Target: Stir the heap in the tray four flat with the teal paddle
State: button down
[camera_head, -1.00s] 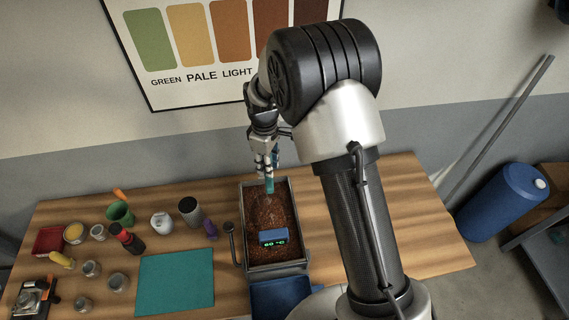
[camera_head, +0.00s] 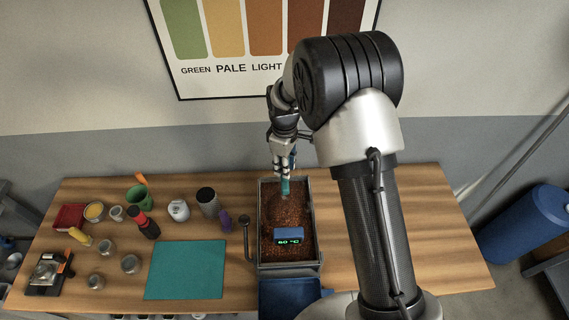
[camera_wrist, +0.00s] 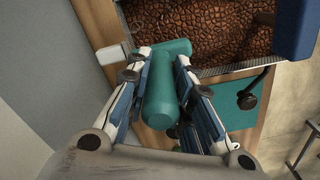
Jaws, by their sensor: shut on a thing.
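My gripper (camera_head: 284,168) is shut on the teal paddle (camera_head: 285,187), its fingers on both sides of the handle (camera_wrist: 160,95) in the wrist view. The paddle points down over the back part of a grey metal tray (camera_head: 261,235) filled with brown beans (camera_head: 283,212). Its lower end meets the beans in the head view; how deep it sits I cannot tell. The beans (camera_wrist: 195,30) also show at the top of the wrist view. The heap's exact height is hard to judge.
A blue display (camera_head: 291,230) reading 60 °C covers part of the tray's front. A handle (camera_head: 246,238) stands at its left. Further left are a teal mat (camera_head: 186,270), a dark cylinder (camera_head: 208,198), a green cup (camera_head: 138,197) and several jars. The table right of the tray is mostly clear.

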jog(key=shift+f+b, duration=1.95)
jog(key=shift+f, duration=1.2)
jog(key=a, duration=0.5)
jog(key=shift+a, duration=0.25)
jog(key=d, duration=1.1)
jog(key=shift+b, duration=0.35)
